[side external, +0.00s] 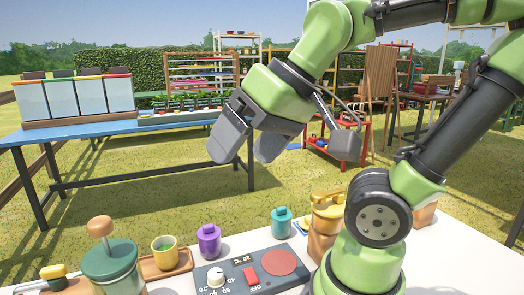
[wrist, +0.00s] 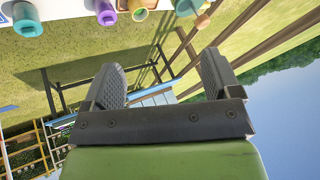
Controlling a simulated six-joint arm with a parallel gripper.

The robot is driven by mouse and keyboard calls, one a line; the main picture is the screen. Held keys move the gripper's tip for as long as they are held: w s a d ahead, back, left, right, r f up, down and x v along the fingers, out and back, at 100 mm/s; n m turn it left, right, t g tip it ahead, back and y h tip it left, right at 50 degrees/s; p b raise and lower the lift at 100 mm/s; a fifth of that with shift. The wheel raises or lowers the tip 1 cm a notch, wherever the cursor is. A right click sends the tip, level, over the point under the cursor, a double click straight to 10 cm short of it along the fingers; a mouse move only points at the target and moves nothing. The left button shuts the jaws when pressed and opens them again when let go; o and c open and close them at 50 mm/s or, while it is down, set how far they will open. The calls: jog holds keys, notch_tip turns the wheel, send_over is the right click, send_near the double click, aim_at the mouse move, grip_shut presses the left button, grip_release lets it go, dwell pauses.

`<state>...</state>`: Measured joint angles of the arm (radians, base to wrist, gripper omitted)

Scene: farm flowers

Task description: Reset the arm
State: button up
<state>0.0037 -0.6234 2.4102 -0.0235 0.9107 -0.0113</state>
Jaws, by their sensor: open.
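My gripper (side external: 248,158) hangs in the air above the far side of the white table (side external: 195,262) in the side view. Its two grey fingers are apart with nothing between them. In the wrist view my gripper (wrist: 165,75) also shows open and empty, with grass and a blue table beyond the fingers. My green and black arm is raised and bent, coming in from the right.
On the white table stand a green pot (side external: 110,262), a yellow cup (side external: 165,252) on a wooden tray, a purple jar (side external: 209,240), a teal jar (side external: 281,222) and a control panel (side external: 252,270). A blue table (side external: 90,132) stands behind on the grass.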

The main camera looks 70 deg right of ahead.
jog(key=shift+s+a+f, duration=0.1)
jog(key=shift+s+f, duration=0.05)
jog(key=shift+s, duration=0.4)
jog(key=shift+s+f, duration=0.15)
jog(key=shift+s, duration=0.35)
dwell(0.4)
